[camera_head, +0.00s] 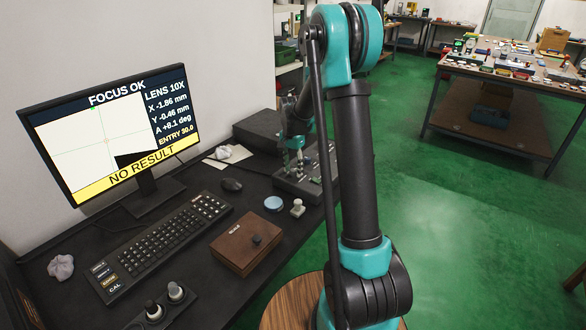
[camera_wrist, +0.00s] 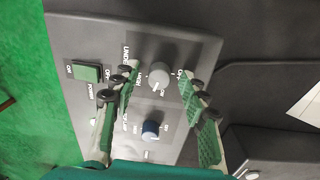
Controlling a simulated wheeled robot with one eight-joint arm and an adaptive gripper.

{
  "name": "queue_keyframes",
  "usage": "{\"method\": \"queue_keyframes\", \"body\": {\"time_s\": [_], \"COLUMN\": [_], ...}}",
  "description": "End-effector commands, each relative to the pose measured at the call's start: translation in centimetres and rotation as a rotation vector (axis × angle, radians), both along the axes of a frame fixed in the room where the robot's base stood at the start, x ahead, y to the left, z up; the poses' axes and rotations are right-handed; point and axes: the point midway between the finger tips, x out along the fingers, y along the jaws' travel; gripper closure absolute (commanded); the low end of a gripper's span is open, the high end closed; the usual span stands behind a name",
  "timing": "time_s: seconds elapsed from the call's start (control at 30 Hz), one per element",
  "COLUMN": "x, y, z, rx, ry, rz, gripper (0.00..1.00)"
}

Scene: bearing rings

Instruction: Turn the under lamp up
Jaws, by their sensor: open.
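A dark control box (camera_wrist: 110,35) fills the middle of the wrist view. It carries a round light-grey knob (camera_wrist: 159,76) with a pale pointer mark; the lettering beside it appears to begin "UND", partly covered by a finger. My gripper (camera_wrist: 158,80) is open, its green-padded fingers to the left and right of the grey knob, with gaps on both sides.
A green power switch (camera_wrist: 87,72) is on the box's left. The monitor (camera_head: 108,130) reads "FOCUS OK" and "NO RESULT". A keyboard (camera_head: 160,243), mouse (camera_head: 232,184), brown wooden case (camera_head: 236,248), blue disc (camera_head: 273,203) and small pale-topped piece (camera_head: 297,207) lie on the desk.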

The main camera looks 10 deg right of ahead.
Motion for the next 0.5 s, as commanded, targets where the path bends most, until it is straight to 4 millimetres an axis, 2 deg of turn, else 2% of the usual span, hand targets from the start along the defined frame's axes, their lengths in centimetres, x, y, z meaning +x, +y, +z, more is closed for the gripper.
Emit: {"method": "queue_keyframes", "body": {"time_s": [0.17,0.27,0.5], "x": [0.0,0.0,0.1], "y": [0.0,0.0,0.1], "z": [0.4,1.6,6.3], "rx": [0.0,0.0,0.0], "ry": [0.0,0.0,0.0], "rz": [0.0,0.0,0.0], "gripper": [0.56,0.56,0.56]}}
